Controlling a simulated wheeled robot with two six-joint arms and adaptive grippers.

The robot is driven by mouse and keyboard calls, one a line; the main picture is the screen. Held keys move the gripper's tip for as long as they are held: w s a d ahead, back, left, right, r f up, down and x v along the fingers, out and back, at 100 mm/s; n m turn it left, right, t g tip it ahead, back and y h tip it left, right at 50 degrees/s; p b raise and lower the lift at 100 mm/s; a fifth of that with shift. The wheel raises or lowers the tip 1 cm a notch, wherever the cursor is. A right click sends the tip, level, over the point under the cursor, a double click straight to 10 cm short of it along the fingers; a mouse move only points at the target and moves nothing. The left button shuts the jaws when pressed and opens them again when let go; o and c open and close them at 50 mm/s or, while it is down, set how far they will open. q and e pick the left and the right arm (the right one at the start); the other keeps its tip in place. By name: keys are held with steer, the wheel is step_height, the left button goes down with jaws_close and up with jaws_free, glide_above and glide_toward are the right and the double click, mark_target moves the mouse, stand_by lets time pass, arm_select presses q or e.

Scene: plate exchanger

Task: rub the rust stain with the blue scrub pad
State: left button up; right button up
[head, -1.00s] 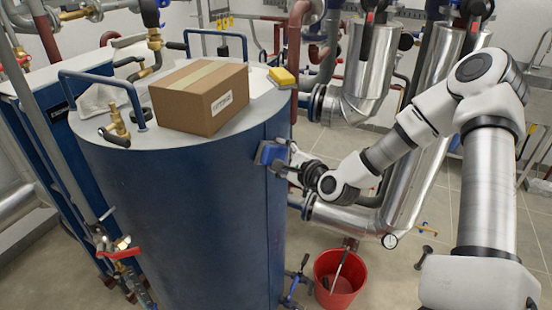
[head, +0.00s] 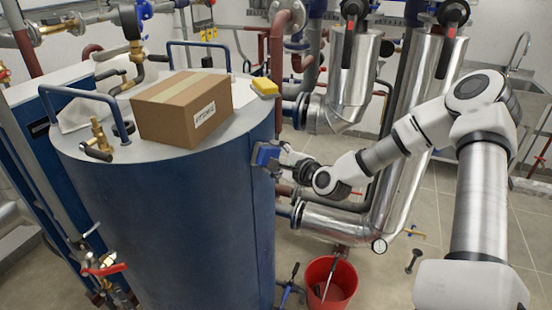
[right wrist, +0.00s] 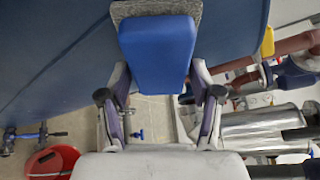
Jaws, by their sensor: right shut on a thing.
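The blue scrub pad (head: 266,155) is at the right side of the big dark blue tank (head: 170,220). In the right wrist view the pad (right wrist: 158,52) shows its blue back, with a grey scrubbing layer (right wrist: 155,9) at its far end, against or very close to the tank wall (right wrist: 60,60). I cannot tell whether it touches. My right gripper (head: 279,158) is shut on the pad; its two fingers straddle it in the right wrist view (right wrist: 160,76). No rust stain shows in either view. My left gripper is out of view.
A cardboard box (head: 180,108) and a yellow sponge (head: 264,86) sit on the tank top. A red bucket (head: 330,282) stands on the floor right of the tank. Silver pipes (head: 403,130) rise behind my right arm. Tiled floor at the right is mostly clear.

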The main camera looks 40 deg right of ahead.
steer(key=shift+s+a+f+b, duration=0.15)
steer(key=shift+a+b, duration=0.15)
steer(key=shift+a, duration=0.2)
steer(key=shift+s+a+b, duration=0.15)
steer(key=shift+a+b, duration=0.1)
steer(key=shift+a, duration=0.25)
steer(key=shift+s+a, duration=0.1)
steer(key=shift+a, duration=0.25)
steer(key=a+b, duration=0.1)
steer(key=s+a+b, duration=0.1)
steer(key=a, duration=0.1)
steer(key=shift+s+a, duration=0.1)
steer(key=shift+a, duration=0.2)
steer(key=s+d+p, duration=0.2)
steer(key=s+p, duration=0.3)
steer(key=p, duration=0.1)
steer(key=shift+s+p, duration=0.35)
steer(key=shift+p, duration=0.05)
